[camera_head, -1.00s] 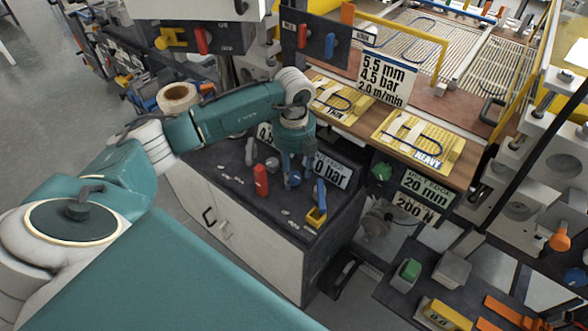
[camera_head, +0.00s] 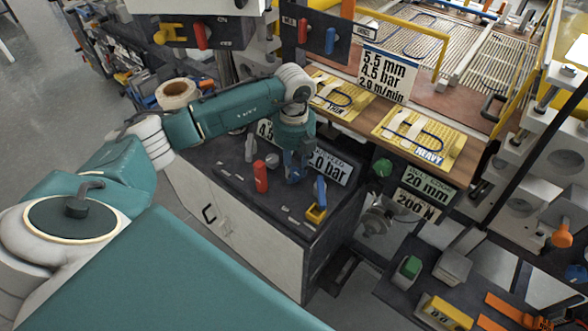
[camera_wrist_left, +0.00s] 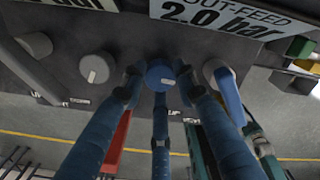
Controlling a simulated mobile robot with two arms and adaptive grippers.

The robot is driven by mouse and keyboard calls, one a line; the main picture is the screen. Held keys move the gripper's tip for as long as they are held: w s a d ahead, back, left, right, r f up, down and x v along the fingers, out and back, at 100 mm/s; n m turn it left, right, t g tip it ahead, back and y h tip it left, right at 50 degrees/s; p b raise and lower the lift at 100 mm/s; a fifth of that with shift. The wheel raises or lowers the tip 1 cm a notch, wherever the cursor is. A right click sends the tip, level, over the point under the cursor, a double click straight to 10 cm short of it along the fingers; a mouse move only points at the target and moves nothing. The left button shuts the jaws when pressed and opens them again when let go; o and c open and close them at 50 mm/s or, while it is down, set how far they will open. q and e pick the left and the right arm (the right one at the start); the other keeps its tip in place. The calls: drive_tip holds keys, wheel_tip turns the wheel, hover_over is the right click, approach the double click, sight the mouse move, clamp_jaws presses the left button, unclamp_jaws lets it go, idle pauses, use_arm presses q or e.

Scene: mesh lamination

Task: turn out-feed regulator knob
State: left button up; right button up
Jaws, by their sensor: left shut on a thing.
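The round blue knob (camera_wrist_left: 160,76) is in the left wrist view, just below the white OUT-FEED placard (camera_wrist_left: 228,14), which reads 2.0 bar. The placard also shows in the head view (camera_head: 328,167), partly hidden. My left gripper (camera_head: 293,178) reaches down to the dark-topped cabinet in the head view. In the left wrist view its blue fingers (camera_wrist_left: 160,85) are shut on the blue knob, one on each side. In the head view the knob is hidden by the gripper. My right gripper is not in view.
A wooden ledge with yellow boards (camera_head: 420,138) lies behind.

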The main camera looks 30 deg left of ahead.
use_arm(q)
drive_tip(key=m+b, duration=0.4)
drive_tip(key=m, duration=0.1)
drive_tip(key=shift+w+f, duration=0.1)
drive_tip(key=m+b, duration=0.3)
drive_tip(key=m, duration=0.2)
drive_tip(key=shift+b, duration=0.3)
drive_tip(key=m+b, duration=0.3)
drive_tip(key=m, duration=0.3)
drive_tip(key=m+b, duration=0.2)
drive_tip(key=m, duration=0.3)
drive_tip(key=shift+r+m, duration=0.2)
drive_tip(key=shift+m, duration=0.1)
drive_tip(key=o, duration=1.2)
drive_tip(key=shift+c, duration=0.2)
